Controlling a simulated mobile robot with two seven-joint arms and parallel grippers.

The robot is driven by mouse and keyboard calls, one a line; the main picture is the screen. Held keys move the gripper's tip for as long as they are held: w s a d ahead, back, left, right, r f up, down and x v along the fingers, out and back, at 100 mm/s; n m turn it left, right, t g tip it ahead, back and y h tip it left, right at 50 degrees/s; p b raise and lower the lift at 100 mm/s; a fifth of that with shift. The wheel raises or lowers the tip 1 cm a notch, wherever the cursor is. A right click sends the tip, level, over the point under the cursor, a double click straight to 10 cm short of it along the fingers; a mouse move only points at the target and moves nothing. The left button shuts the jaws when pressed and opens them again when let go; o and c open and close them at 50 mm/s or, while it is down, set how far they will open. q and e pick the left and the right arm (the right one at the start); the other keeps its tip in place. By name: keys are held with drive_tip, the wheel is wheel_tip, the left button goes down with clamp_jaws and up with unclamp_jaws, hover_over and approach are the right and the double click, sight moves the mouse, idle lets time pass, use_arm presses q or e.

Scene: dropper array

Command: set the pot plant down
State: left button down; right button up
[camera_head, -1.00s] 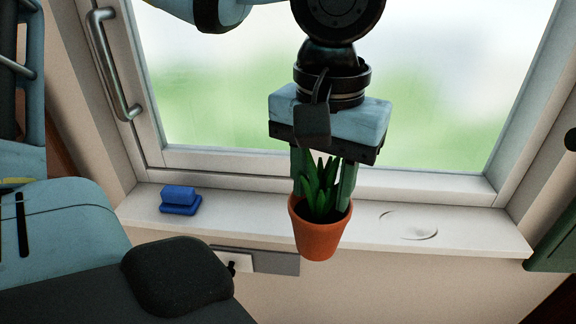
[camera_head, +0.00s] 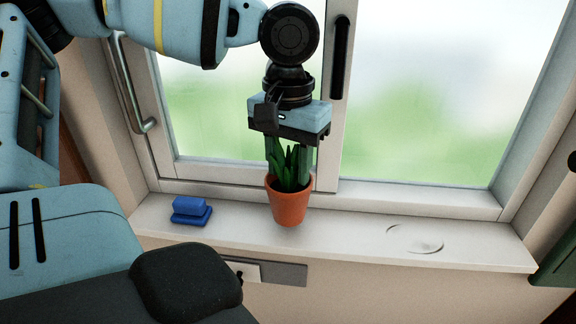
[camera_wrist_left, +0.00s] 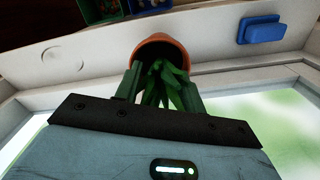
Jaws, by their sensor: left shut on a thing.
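The pot plant, an orange terracotta pot (camera_head: 289,207) with green upright leaves, is upright in front of the window, over the white windowsill (camera_head: 345,232). My left gripper (camera_head: 288,165) points down and is shut on the pot plant, its fingers on either side of the leaves. Whether the pot's base touches the sill or hangs just above it is hard to tell. In the left wrist view the pot's rim (camera_wrist_left: 163,40) shows between the fingers (camera_wrist_left: 160,85); the base is hidden there. My right gripper is not in view.
A blue block-like object (camera_head: 190,211) sits on the sill to the left of the pot; it also shows in the left wrist view (camera_wrist_left: 262,29). A faint round mark (camera_head: 416,239) lies on the sill's right part. The sill between pot and mark is clear. Window glass stands behind.

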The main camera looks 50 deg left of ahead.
sight(289, 178)
use_arm(q)
drive_tip(key=shift+f, duration=1.3)
drive_tip(key=shift+f, duration=0.2)
drive_tip(key=c, duration=0.9)
unclamp_jaws()
drive_tip(key=shift+o, duration=0.2)
drive_tip(key=shift+r, duration=0.15)
wheel_tip(289, 178, up, 12)
drive_tip(key=shift+d+r+p, duration=0.1)
drive_tip(key=shift+p, duration=0.4)
